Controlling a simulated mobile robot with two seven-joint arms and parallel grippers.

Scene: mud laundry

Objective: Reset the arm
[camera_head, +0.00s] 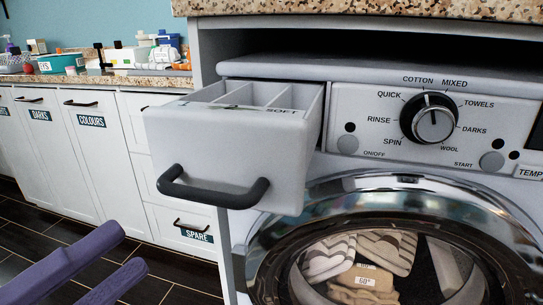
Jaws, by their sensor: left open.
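My left gripper (130,256) comes in at the lower left, its two purple fingers apart with nothing between them. It is to the left of and below the washing machine's detergent drawer (222,150), clear of the black handle (212,190). The drawer is pulled out and shows its divided compartments. My right gripper does not show.
The washing machine (400,90) has a dial (429,119) and a round glass door (390,188) with laundry (362,283) behind it. White cabinets (92,160) stand at the left under a speckled counter with several items. Dark floor (30,230) is open between.

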